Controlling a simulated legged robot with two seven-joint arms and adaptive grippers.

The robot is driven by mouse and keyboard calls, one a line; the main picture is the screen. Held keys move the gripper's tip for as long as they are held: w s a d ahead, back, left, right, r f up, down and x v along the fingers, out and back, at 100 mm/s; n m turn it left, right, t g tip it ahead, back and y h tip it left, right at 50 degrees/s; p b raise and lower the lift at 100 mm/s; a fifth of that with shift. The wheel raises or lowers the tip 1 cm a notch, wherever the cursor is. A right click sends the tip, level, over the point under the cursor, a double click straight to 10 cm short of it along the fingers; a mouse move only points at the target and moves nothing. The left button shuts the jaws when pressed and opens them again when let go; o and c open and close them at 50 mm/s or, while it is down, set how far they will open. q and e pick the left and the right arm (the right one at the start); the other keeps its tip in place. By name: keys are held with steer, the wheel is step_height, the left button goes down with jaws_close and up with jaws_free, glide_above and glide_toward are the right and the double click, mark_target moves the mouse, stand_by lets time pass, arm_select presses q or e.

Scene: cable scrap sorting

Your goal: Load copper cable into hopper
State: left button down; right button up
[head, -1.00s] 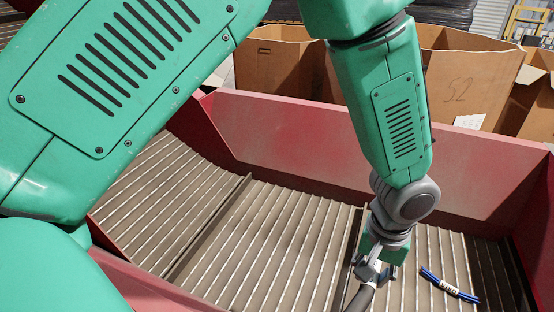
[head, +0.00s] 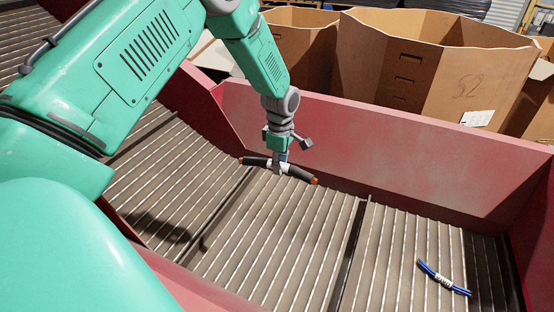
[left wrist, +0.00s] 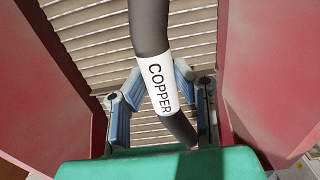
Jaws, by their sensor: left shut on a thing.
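A thick dark cable (head: 299,173) with copper-coloured ends is held above the ribbed conveyor. My left gripper (head: 279,168) is shut around its middle. In the left wrist view the cable (left wrist: 150,30) bears a white label (left wrist: 157,84) reading COPPER, and it lies between the blue fingers of my left gripper (left wrist: 153,103). A blue cable piece (head: 443,279) with a white label lies on the ribbed surface at the lower right, apart from my gripper. My right gripper does not show.
The ribbed conveyor (head: 290,235) is bounded by red side walls (head: 385,150). Cardboard boxes (head: 440,75) stand behind the far wall, one marked S2. The ribbed surface between my left gripper and the blue cable is clear.

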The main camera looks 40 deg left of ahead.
arm_select(q)
steer(key=shift+a+r, duration=0.1)
steer(key=shift+a, duration=0.05)
steer(key=shift+n, duration=0.3)
steer(key=f+b, duration=0.1)
steer(key=d+f+b, duration=0.1)
steer(key=f+b, duration=0.2)
steer(key=a+f+b, duration=0.1)
steer(key=shift+f+b, duration=0.35)
steer(key=shift+f, duration=0.05)
steer(key=c, duration=1.3)
jaws_free()
steer(key=shift+d+r, duration=0.15)
steer(key=shift+d, duration=0.3)
steer(key=shift+o, duration=0.2)
step_height(320, 180, up, 11)
glide_above(282, 164)
steer(key=shift+r, duration=0.35)
steer(key=shift+a, duration=0.45)
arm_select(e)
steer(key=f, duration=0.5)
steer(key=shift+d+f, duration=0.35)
